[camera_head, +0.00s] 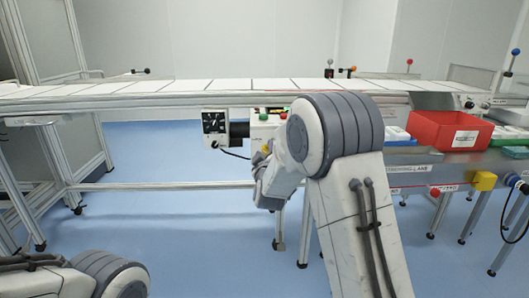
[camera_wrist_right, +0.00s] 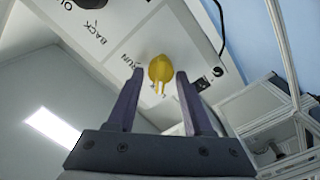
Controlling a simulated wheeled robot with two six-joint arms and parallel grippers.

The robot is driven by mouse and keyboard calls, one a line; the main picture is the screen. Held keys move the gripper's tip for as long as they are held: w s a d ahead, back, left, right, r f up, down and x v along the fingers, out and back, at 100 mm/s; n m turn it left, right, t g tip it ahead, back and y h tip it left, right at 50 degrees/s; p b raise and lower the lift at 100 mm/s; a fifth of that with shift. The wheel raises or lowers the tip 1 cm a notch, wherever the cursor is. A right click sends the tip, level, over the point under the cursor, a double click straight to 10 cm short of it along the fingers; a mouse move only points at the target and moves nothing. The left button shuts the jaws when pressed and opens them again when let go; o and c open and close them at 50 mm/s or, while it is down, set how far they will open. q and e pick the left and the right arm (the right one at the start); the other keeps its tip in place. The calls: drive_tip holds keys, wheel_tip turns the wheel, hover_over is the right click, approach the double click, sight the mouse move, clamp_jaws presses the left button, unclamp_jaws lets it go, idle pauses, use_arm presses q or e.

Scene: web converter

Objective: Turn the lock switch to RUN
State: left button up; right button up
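The lock switch is a yellow knob (camera_wrist_right: 160,68) on a white control panel (camera_wrist_right: 137,40). The words RUN and BACK are printed beside it in the right wrist view. My right gripper (camera_wrist_right: 160,74) is open, with one finger on each side of the knob near the fingertips. A gap shows at each side of it; I cannot tell the depth. In the head view my right gripper (camera_head: 264,160) is at the front of the control box (camera_head: 265,130), mostly hidden by my arm. A bit of yellow shows there. My left gripper is not in view.
A white conveyor (camera_head: 180,88) runs across the back. A black-faced box (camera_head: 215,125) with a cable hangs left of the control box. A red bin (camera_head: 448,131) stands on the right bench. A dark round knob (camera_wrist_right: 88,3) sits on the same panel. The blue floor is clear at left.

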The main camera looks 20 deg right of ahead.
clamp_jaws()
drive_tip(key=shift+m, duration=0.3)
drive_tip(key=m+b, duration=0.2)
drive_tip(key=m, duration=0.2)
drive_tip(key=shift+d+m, duration=0.15)
drive_tip(key=shift+m, duration=0.15)
drive_tip(key=m+b, duration=0.1)
drive_tip(key=m, duration=0.2)
drive_tip(key=shift+s+d+m+b, duration=0.1)
drive_tip(key=shift+d+m+b, duration=0.05)
drive_tip(key=shift+m+b, duration=0.15)
drive_tip(key=m+b, duration=0.2)
drive_tip(key=m, duration=0.2)
drive_tip(key=shift+d+f+m+b, duration=0.1)
drive_tip(key=shift+d+m+b, duration=0.05)
drive_tip(key=shift+m+b, duration=0.15)
drive_tip(key=shift+s+d+m+b, duration=0.15)
drive_tip(key=shift+m+b, duration=1.3)
drive_tip(key=shift+m, duration=0.75)
